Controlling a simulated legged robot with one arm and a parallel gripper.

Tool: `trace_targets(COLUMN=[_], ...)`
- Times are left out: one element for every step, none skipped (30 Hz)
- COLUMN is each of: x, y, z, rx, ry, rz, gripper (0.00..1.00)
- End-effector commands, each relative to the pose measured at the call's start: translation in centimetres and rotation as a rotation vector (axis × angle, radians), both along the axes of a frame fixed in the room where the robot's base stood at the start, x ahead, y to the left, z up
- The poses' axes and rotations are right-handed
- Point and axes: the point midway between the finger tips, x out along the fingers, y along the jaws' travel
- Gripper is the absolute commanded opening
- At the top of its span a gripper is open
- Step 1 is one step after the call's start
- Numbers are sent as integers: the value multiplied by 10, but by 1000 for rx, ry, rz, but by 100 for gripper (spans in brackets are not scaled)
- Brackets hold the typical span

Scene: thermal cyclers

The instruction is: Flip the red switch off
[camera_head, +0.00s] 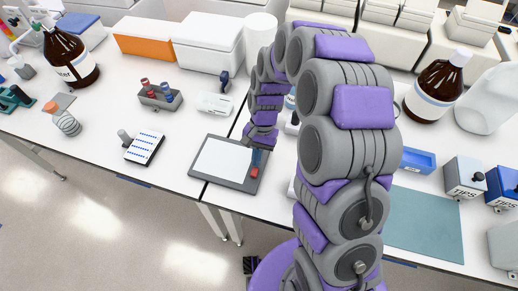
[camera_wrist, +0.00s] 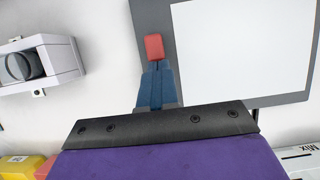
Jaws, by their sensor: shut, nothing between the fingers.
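The red switch (camera_head: 254,173) is a small red block at the right front part of a flat grey device with a white top panel (camera_head: 223,160). In the wrist view the red switch (camera_wrist: 154,47) stands just beyond my fingertips, on the grey border left of the white panel. My gripper (camera_head: 258,160) has blue fingers pointing down, close to the switch. In the wrist view my gripper (camera_wrist: 156,68) is shut and empty, its tips right at the switch's near edge. I cannot tell whether they touch it.
A small white device with a dark round part (camera_wrist: 40,65) is at the left of the wrist view. In the head view, a tube rack (camera_head: 160,96) and a white-topped dark block (camera_head: 144,147) stand left of the grey device. Bare white bench lies between them.

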Motion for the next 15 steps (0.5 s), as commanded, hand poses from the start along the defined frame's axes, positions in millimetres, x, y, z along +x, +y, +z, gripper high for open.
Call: trace_targets(x=[-1, -1, -1, -1, -1, -1, -1, -1, -1, -1, 0, 0, 1, 2, 4], y=[0, 0, 0, 0, 0, 0, 0, 0, 0, 0, 0, -1, -1, -1, -2], z=[0, -1, -1, -1, -1, -1, -1, -1, -1, -1, 0, 2, 4, 7, 12], rx=[0, 0, 0, 0, 0, 0, 0, 0, -1, -1, -1, -1, -1, 0, -1], ry=[2, 2, 2, 2, 2, 3, 3, 3, 4, 4, 4, 3, 3, 2, 2], rz=[-1, -1, -1, -1, -1, -1, -1, -1, 0, 0, 0, 0, 0, -1, -1], gripper=[0, 0, 0, 0, 0, 0, 0, 0, 0, 0, 0, 0, 0, 0, 0])
